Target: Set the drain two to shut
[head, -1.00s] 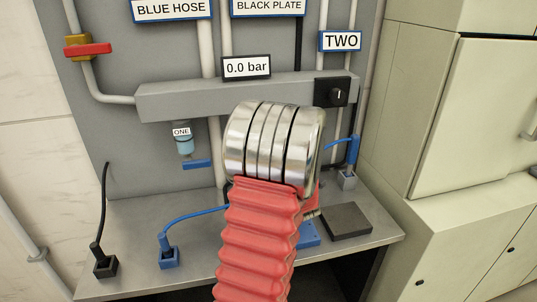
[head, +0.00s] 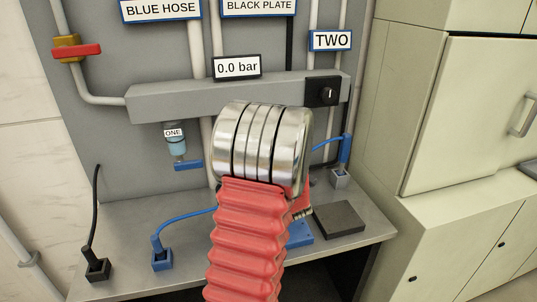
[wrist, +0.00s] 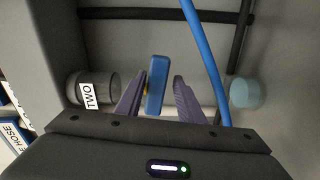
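In the wrist view my gripper (wrist: 157,98) is open, with its two purple fingers apart. A blue lever (wrist: 156,84) stands between the fingers, closer to the left one; I cannot tell whether they touch. A clear bowl (wrist: 101,88) with a sideways TWO label (wrist: 87,96) lies left of the fingers. In the head view my arm's metal wrist and red sleeve cover the area under the grey manifold (head: 165,100), so drain two and my fingers are hidden there. The lever's set position cannot be told.
Drain ONE (head: 175,143) has a blue lever (head: 188,165) below it. A gauge sign (head: 237,67) reads 0.0 bar. A blue hose (wrist: 206,62) runs just right of the fingers. A pale blue round part (wrist: 246,92) is farther right.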

